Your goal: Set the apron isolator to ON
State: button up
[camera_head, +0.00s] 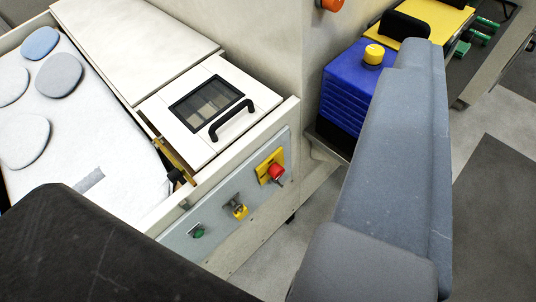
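A grey control panel (228,206) runs along the front of the pale machine. At its right end is a red knob on a yellow plate (274,170), which looks like the isolator. Its label and its ON or OFF position are too small to read. My gripper (238,120) shows as a dark finger at lower left and a blue-grey finger at right. They are wide apart, with nothing held between them. The panel shows in the gap, farther off, and neither finger appears to touch the knob.
A key-like switch with a yellow part (239,210) and a green button (198,232) sit left on the panel. Above is a windowed lid with a black handle (231,120). Rounded pads (59,75) lie on a white bed. Grey floor is open.

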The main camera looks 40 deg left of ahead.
jog(key=shift+w, duration=0.55)
jog(key=shift+d, duration=0.15)
